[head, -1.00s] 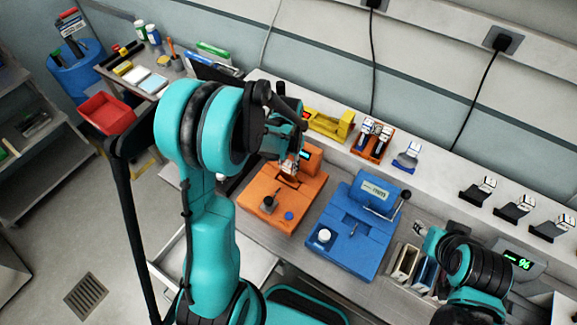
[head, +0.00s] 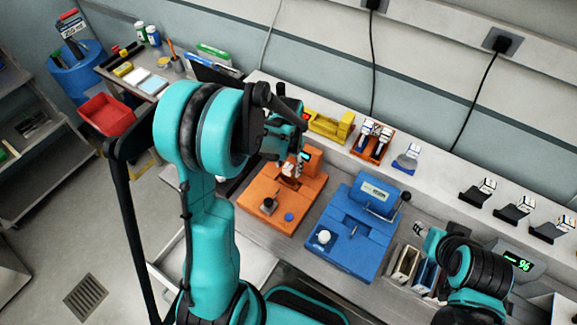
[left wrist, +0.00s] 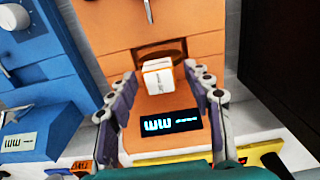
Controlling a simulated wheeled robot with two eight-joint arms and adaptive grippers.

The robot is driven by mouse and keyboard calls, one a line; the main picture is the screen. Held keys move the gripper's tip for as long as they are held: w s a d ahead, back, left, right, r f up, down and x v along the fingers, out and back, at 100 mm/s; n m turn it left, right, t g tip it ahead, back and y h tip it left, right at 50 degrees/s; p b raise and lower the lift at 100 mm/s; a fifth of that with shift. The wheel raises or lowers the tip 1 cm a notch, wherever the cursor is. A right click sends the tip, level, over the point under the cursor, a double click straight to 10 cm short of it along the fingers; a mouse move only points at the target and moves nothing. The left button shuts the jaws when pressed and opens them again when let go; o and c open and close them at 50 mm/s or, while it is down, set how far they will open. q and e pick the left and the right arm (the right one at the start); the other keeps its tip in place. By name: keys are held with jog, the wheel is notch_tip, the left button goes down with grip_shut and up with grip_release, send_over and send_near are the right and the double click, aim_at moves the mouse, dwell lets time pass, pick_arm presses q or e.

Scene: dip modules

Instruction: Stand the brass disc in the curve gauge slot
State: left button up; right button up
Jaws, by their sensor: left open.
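The orange gauge (head: 309,196) stands on the bench, with a lit display and a dark curved slot that show in the left wrist view (left wrist: 205,45). A white block with orange edges (left wrist: 158,76) stands upright at that slot; it shows small in the head view (head: 288,168). A brownish rim shows just behind it in the slot, but I cannot tell clearly whether this is the brass disc. My left gripper (left wrist: 160,72) is open, its fingers on both sides of the block with gaps. My right gripper (head: 420,229) is beyond the blue gauge's right side; its fingers are too small to read.
A blue gauge (head: 350,236) stands right of the orange one. Behind are a yellow device (head: 330,126), an orange rack (head: 372,148) with white-topped pieces, a blue holder (head: 405,163) and several black holders (head: 512,212). Slotted boxes (head: 405,264) stand beside my right arm.

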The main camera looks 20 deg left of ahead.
pick_arm(q)
notch_tip(320, 180, up, 10)
jog(key=p, duration=0.2)
jog(key=s+d+r+t, duration=0.2)
jog(key=s+r+t, duration=0.1)
jog(key=s, duration=0.3)
jog(key=s+d+r+n+t, duration=0.1)
jog(key=s+d+r+t, duration=0.2)
jog(key=s, duration=0.4)
notch_tip(320, 180, up, 2)
jog(key=shift+s+d+r+n+t, duration=0.1)
jog(key=shift+s+d+n+t, duration=0.1)
jog(key=shift+d+n+t, duration=0.3)
jog(key=shift+a, duration=0.15)
